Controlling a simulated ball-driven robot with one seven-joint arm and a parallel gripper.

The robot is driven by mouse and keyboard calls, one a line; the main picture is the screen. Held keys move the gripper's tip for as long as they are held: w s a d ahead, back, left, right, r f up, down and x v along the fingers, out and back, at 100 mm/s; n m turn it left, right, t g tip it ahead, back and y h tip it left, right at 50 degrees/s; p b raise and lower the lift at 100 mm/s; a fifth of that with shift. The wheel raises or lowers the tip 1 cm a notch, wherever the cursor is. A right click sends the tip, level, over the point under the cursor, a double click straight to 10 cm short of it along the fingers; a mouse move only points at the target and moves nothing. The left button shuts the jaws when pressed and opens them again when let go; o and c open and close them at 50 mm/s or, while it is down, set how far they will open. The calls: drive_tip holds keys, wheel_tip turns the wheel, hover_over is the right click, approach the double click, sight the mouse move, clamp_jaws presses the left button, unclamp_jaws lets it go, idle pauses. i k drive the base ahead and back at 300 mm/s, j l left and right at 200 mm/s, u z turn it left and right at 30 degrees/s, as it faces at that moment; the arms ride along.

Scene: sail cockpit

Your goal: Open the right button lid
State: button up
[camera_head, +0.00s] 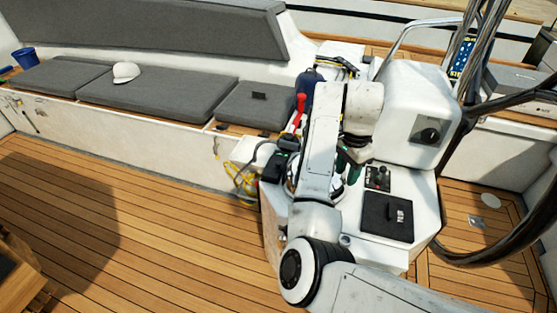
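A small dark control panel (378,177) with a red spot and small knobs is set on the white console (425,215). The button lids are too small to tell apart, so I cannot tell whether the right one is open or shut. My gripper (348,170) points down at the console top, just left of the panel. My own arm covers part of it, and only dark and green finger parts show. I cannot tell whether its fingers are apart or whether they touch anything.
A black square hatch (386,217) lies in front of the panel. A white pod with a dark dial (430,132) rises behind it. The steering wheel (500,250) curves round the right side. A red-handled item (299,110) stands left of my arm. Open wooden deck (130,220) lies left.

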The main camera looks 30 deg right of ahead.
sight(273, 172)
drive_tip(key=i, duration=1)
